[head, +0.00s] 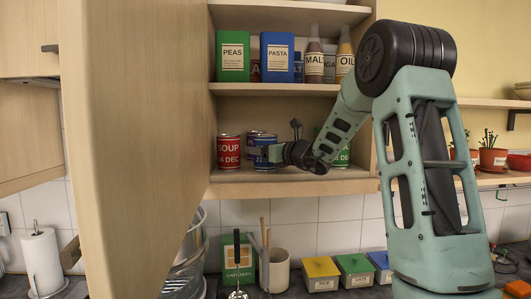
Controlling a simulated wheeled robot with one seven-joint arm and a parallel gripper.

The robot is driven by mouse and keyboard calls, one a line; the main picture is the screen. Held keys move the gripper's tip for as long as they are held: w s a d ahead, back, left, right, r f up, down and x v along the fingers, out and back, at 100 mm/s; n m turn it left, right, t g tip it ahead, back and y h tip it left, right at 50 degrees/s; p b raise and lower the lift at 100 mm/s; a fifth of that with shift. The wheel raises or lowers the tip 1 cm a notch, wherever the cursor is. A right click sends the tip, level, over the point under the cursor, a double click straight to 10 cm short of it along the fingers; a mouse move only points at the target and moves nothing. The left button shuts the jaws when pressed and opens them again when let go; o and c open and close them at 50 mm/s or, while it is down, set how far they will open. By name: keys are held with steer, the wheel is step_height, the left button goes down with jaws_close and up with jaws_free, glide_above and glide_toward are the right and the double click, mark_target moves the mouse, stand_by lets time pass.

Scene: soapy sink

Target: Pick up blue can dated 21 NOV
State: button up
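A blue can (262,161) stands on the lower shelf of the open cupboard. Its label is mostly hidden, with only part of a figure showing, so I cannot read the date. My gripper (274,152) reaches in from the right, roughly level, with its fingers at the right side of the blue can. I cannot tell whether the fingers touch it, or whether they are open or shut.
Another can shows partly behind. A green can (342,158) is partly hidden by my arm. The open cupboard door (135,140) blocks the left side; another shelf (290,89) lies above.

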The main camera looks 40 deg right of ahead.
steer(key=c, duration=0.7)
steer(key=shift+c, duration=0.2)
steer(key=shift+s+r+b, duration=0.15)
steer(key=shift+r+b, duration=0.05)
steer(key=shift+b, duration=0.25)
